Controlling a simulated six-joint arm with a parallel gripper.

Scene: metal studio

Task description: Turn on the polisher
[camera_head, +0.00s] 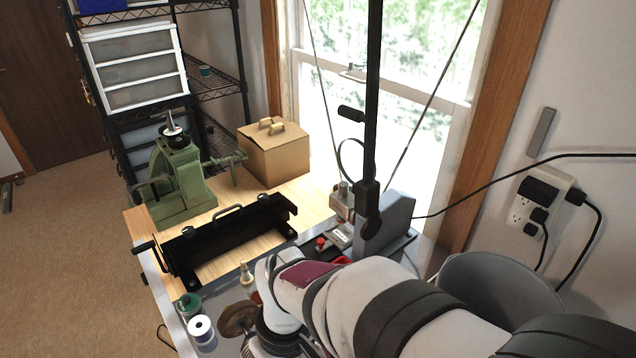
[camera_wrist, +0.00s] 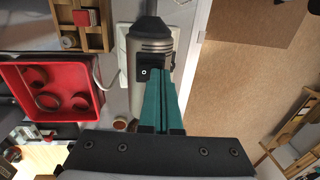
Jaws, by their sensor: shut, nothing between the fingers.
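The polisher shows in the wrist view as a silver cylindrical motor body (camera_wrist: 152,38) with a dark rounded end. A small black switch box (camera_wrist: 144,72) with a white round mark is on its side. My gripper (camera_wrist: 163,72) has teal fingers, pressed together and empty. Its fingertips appear beside the switch box, just right of the mark; I cannot tell whether they touch it. In the head view a brown disc (camera_head: 238,318), perhaps the polisher's wheel, lies left of my white arm. My arm hides the gripper and most of the polisher there.
A red tray (camera_wrist: 52,72) with rings and a wooden organizer (camera_wrist: 97,38) are left of the polisher. The bench edge is close on its right, with open floor (camera_wrist: 235,80) beyond. In the head view, a white spool (camera_head: 201,328) and green jar (camera_head: 188,304) stand near the disc.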

